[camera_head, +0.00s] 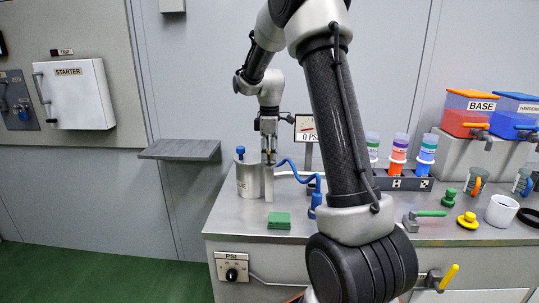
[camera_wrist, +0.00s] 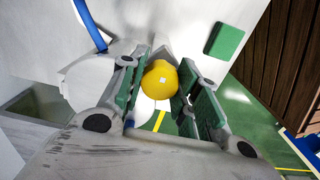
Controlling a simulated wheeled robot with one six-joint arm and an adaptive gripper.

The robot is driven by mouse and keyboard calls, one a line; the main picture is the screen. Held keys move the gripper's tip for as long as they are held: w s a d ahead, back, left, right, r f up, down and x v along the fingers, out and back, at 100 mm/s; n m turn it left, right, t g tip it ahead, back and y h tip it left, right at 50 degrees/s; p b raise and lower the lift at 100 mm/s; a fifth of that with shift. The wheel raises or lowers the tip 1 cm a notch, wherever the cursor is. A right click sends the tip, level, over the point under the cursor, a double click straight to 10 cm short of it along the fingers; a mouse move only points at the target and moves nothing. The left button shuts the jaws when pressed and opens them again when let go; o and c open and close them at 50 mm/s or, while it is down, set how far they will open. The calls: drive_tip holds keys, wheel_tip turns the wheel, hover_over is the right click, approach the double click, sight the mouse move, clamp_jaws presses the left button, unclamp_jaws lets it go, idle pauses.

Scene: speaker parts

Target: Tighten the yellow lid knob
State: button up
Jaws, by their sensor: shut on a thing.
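The yellow lid knob (camera_wrist: 160,78) is a round yellow knob with a small pale square mark on top. In the wrist view it sits between the green-padded fingers of my gripper (camera_wrist: 158,90), which is shut on it. In the head view my gripper (camera_head: 268,154) points down beside a grey metal pot (camera_head: 248,180), over a narrow pale upright piece (camera_head: 269,185). The knob is mostly hidden there by the fingers. The threads and the seat under the knob are hidden in both views.
A blue knob (camera_head: 240,152) stands on the pot's left side, and a blue hose (camera_head: 297,172) curves away to the right. A green block (camera_head: 279,220) lies in front on the steel bench. Bottles and loose parts are further right.

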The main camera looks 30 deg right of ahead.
sight(269, 152)
drive_tip(key=m, duration=0.4)
drive_tip(key=shift+m, duration=0.4)
drive_tip(key=m, duration=0.4)
drive_tip(key=shift+m, duration=0.3)
drive_tip(key=m, duration=0.4)
drive_tip(key=shift+w+r, duration=0.1)
drive_tip(key=shift+m, duration=2.1)
drive_tip(key=o, duration=1)
wheel_tip(269, 152, up, 12)
drive_tip(key=shift+f, duration=0.1)
